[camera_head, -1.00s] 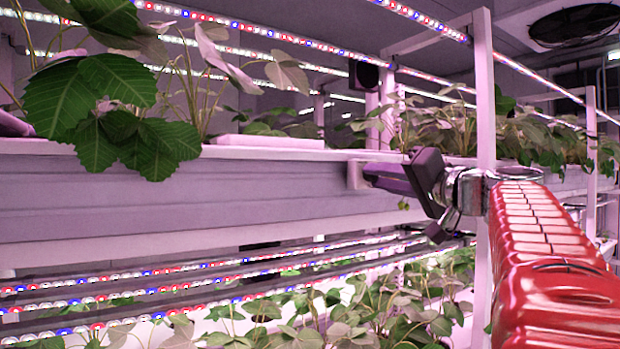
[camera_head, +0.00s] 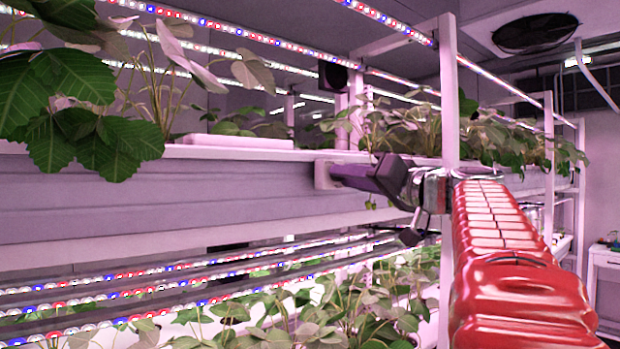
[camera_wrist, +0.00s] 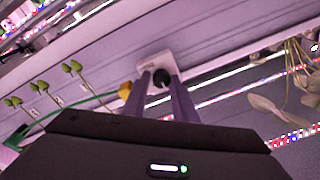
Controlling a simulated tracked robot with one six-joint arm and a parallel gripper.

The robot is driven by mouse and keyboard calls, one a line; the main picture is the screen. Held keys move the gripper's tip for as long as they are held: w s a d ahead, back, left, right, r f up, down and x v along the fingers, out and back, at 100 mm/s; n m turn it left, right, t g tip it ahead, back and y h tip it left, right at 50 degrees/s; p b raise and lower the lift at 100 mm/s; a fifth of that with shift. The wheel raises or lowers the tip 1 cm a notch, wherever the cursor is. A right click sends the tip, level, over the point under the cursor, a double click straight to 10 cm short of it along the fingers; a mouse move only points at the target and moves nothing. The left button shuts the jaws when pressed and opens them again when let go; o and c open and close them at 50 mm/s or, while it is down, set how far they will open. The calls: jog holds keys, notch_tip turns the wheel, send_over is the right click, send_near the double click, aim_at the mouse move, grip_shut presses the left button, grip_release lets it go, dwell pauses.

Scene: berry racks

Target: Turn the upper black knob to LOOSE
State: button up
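A black knob (camera_wrist: 160,79) sits on a small white plate (camera_wrist: 158,63) on the side of the grow gutter in the wrist view. My gripper (camera_wrist: 160,82) points at the plate, its two purple-grey fingers on either side of the knob. The fingers stand apart, and the knob shows in the gap. I cannot tell whether they touch it. In the head view my gripper (camera_head: 335,172) reaches left to the plate (camera_head: 322,175), and the knob is hidden there. No LOOSE marking is readable.
A yellow part (camera_wrist: 125,90) with a green tube (camera_wrist: 85,103) lies left of the fingers in the wrist view. A white post (camera_head: 449,90) stands close to my wrist. Leafy plants (camera_head: 75,110) hang over the gutter (camera_head: 150,200); LED strips run above and below.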

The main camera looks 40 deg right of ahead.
jog(key=o, duration=0.4)
jog(key=shift+s+d+f, duration=0.1)
jog(key=shift+s+f, duration=0.15)
jog(key=shift+s, duration=2)
jog(key=shift+s+d+f, duration=0.1)
jog(key=shift+s+f, duration=0.15)
jog(key=shift+s, duration=2.05)
jog(key=shift+s+d+f, duration=0.1)
jog(key=shift+s+f, duration=0.15)
jog(key=shift+s, duration=2)
